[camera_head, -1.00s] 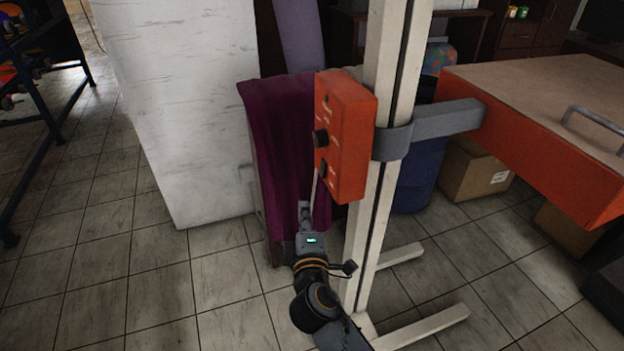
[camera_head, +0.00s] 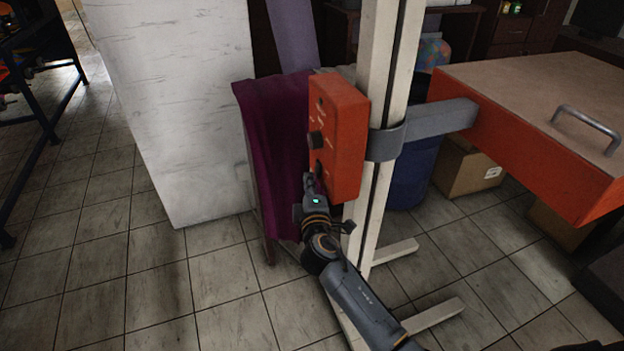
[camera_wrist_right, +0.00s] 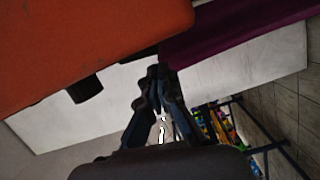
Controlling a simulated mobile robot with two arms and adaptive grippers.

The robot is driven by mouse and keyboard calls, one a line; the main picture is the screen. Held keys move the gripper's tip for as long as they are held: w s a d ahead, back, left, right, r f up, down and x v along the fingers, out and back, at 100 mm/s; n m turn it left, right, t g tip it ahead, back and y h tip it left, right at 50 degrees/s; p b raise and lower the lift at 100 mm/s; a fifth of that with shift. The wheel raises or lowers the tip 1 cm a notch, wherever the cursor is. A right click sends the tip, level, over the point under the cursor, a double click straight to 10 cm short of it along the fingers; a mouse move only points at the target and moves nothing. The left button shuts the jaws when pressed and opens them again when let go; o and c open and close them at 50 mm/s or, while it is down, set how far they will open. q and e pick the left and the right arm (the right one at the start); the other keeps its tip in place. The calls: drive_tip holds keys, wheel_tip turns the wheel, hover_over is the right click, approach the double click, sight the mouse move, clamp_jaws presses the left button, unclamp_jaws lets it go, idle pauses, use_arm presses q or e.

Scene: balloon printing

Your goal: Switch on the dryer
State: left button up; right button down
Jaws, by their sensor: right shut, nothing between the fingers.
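The dryer's orange control box (camera_head: 342,135) is fixed to a pale upright post. On its left face are a black upper knob (camera_head: 315,139) and a smaller dark control (camera_head: 319,168) below it. My right gripper (camera_head: 311,178) is shut and empty, its tips close to the lower control; whether they touch it I cannot tell. In the right wrist view the shut fingertips (camera_wrist_right: 157,72) are beside the orange box (camera_wrist_right: 80,40), with the black knob (camera_wrist_right: 85,89) to their left. My left gripper is not in view.
The dryer's orange heating head (camera_head: 530,135) reaches out to the right on a grey arm. A purple cloth (camera_head: 275,150) hangs close behind the box. A white block (camera_head: 185,110) stands at the left. The post's feet (camera_head: 395,251) lie on the tiled floor.

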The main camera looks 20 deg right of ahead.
drive_tip(key=shift+d+f, duration=0.1)
drive_tip(key=shift+d, duration=0.3)
drive_tip(key=shift+d+f+n+b, duration=0.15)
drive_tip(key=shift+d+n+b, duration=0.25)
drive_tip(key=shift+n, duration=0.1)
drive_tip(key=shift+a, duration=0.1)
